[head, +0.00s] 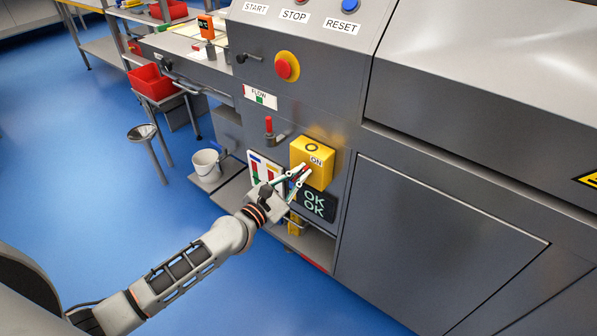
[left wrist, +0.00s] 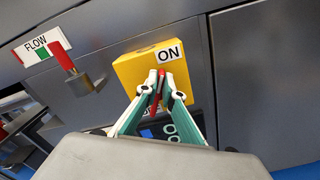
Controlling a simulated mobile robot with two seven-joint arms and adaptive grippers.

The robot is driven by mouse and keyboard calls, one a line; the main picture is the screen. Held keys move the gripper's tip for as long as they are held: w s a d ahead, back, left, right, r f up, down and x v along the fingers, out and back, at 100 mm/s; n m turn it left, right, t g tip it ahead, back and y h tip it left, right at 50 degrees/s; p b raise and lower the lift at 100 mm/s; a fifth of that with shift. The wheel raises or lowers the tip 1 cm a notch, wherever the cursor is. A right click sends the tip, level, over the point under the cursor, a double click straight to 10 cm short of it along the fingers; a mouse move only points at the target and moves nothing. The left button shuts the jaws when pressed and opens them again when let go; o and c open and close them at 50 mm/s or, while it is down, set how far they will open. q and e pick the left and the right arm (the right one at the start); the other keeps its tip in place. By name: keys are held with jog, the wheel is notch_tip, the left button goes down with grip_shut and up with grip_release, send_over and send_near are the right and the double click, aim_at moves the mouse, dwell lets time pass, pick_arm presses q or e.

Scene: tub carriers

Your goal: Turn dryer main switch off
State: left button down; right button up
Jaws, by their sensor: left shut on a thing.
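The dryer's main switch is a yellow box (head: 308,154) on the grey machine front, with an ON label at its upper right. It also shows in the left wrist view (left wrist: 138,68). My left gripper (head: 301,170) is at the box's front, its fingers closed on the switch's red handle (left wrist: 158,90). The fingers cover much of the handle, so its exact angle is hard to tell. My right gripper is in neither view.
A dark OK display (head: 316,204) sits just under the box. An emergency stop button (head: 287,66) is above. A white bucket (head: 207,164) stands at left.

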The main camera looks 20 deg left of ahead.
pick_arm(q)
jog(key=f+m+p, duration=0.1)
jog(key=m, duration=0.3)
jog(key=m+p, duration=0.1)
jog(key=m, duration=0.3)
jog(key=f+m+p, duration=0.1)
jog(key=m, duration=0.3)
jog(key=shift+s+d+f, duration=0.2)
jog(key=shift+f, duration=0.1)
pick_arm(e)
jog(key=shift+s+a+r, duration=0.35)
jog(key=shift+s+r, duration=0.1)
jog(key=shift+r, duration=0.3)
pick_arm(q)
jog(key=shift+a, duration=0.1)
jog(key=c, duration=2)
grip_release()
jog(key=shift+r, duration=0.1)
jog(key=shift+a, duration=0.1)
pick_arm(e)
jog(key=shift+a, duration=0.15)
pick_arm(q)
jog(key=shift+s+d, duration=0.1)
jog(key=shift+d, duration=0.15)
